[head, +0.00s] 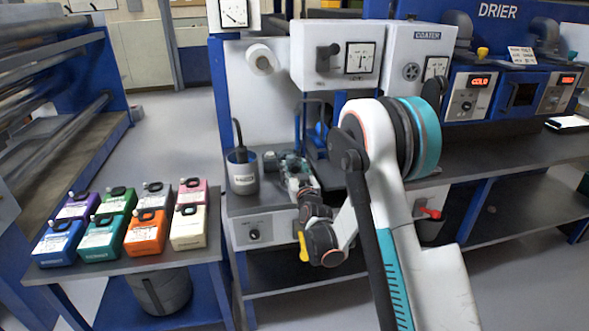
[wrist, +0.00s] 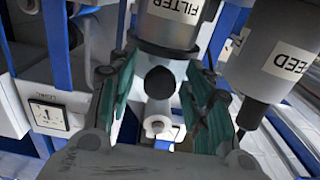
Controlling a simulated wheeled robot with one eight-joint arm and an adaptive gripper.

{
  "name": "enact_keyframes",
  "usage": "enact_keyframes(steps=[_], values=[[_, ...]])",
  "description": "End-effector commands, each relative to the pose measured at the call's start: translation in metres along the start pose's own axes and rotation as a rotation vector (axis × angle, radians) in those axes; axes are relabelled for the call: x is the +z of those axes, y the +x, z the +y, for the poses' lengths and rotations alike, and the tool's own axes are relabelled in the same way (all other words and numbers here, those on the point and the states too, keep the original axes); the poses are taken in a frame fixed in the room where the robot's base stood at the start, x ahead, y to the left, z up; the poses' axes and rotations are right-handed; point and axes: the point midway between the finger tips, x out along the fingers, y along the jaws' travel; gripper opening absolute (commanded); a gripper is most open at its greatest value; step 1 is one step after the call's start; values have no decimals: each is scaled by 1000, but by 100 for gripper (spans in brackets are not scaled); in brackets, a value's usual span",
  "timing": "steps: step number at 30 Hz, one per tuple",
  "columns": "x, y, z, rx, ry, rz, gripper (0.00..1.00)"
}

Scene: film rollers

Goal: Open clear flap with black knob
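A round black knob (wrist: 160,82) shows in the wrist view, centred between the two green-padded fingers of my gripper (wrist: 163,73). The fingers are spread, with visible gaps between them and the knob. A pale, see-through-looking piece (wrist: 172,64) lies behind the knob, below a grey cylinder labelled FILTER (wrist: 180,14); I cannot tell its full outline, or for certain that it is the clear flap. In the head view, my gripper (head: 292,168) is over the machine's shelf, right of the grey pot. The knob and flap cannot be made out there.
A grey FEED cylinder (wrist: 275,62) is close to the right finger in the wrist view. The grey pot (head: 243,178) stands left of my gripper. Blue uprights and white gauge boxes (head: 338,57) rise behind. Several coloured cartons (head: 146,232) sit on the left table.

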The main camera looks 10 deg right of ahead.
Motion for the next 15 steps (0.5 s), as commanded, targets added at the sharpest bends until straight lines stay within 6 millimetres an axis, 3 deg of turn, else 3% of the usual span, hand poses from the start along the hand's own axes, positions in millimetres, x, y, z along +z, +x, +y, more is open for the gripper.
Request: enact_keyframes(steps=[1,7,15], values=[[0,0,0,0,0,0,44],[0,0,0,0,0,0,0],[-2,0,-1,-2,-1,-6,0]])
